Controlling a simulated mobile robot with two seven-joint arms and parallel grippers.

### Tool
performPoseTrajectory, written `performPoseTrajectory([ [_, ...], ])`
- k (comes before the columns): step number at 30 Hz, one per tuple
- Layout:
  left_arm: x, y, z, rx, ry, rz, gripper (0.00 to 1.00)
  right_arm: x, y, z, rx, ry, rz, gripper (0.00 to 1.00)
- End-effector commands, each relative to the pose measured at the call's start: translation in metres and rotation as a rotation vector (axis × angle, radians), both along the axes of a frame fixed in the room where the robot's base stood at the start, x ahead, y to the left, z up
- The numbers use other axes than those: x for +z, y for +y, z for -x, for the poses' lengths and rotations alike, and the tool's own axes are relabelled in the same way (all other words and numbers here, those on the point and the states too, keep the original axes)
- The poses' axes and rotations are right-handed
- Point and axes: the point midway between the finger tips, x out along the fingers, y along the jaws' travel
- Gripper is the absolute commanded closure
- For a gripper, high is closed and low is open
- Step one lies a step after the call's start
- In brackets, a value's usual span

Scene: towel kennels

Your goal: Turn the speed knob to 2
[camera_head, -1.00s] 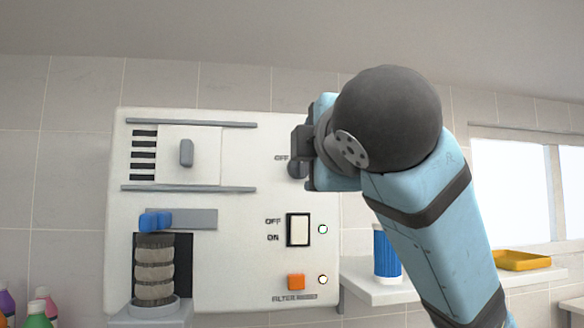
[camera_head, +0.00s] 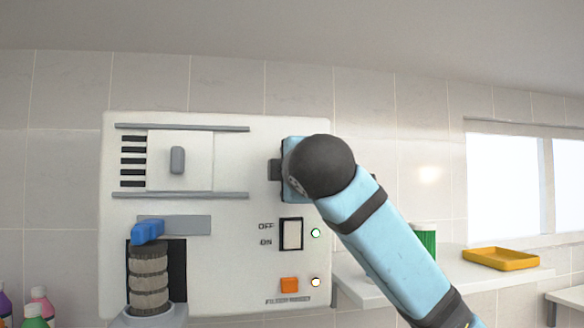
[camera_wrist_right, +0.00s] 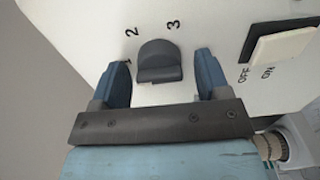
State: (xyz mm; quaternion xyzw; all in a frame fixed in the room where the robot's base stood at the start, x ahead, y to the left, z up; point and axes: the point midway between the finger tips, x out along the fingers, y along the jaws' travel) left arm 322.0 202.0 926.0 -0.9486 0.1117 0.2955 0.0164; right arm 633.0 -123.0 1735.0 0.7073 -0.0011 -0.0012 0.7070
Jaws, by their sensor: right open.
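The speed knob (camera_wrist_right: 160,62) is a dark grey rounded knob on the white panel, with the numbers 1, 2 and 3 around it. In the right wrist view my right gripper (camera_wrist_right: 163,80) is open, with one blue finger on each side of the knob. Gaps show between the fingers and the knob. I cannot tell which number the knob points to. In the head view my right gripper (camera_head: 277,170) is up against the right part of the white panel (camera_head: 215,260), and it hides the knob. My left gripper is not in view.
The OFF/ON rocker switch (camera_head: 291,234) sits below the gripper, with an orange button (camera_head: 289,285) under it. A blue lever (camera_head: 148,231) is at the panel's left. A green container (camera_head: 425,240) and a yellow tray (camera_head: 500,258) stand on the right shelf.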

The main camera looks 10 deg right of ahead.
Motion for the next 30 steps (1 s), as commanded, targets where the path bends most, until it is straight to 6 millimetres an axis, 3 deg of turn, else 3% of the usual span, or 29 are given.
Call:
performPoseTrajectory([
  [6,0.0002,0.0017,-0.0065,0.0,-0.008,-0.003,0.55,-0.0004,0.0,-0.0002,0.0,0.0,0.0,0.31],
  [12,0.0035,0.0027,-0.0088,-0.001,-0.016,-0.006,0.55,-0.0004,0.0001,-0.0001,0.0,0.0,0.0,0.77],
  [13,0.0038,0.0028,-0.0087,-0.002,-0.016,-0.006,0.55,-0.0004,0.0001,-0.0001,0.0,0.0,0.0,0.8],
  [23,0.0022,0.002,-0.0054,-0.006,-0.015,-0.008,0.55,-0.0014,0.0008,0.0001,0.001,0.001,-0.035,0.8],
  [30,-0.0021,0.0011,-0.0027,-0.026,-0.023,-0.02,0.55,-0.0021,0.0012,0.0001,0.002,0.001,-0.17,0.8],
])
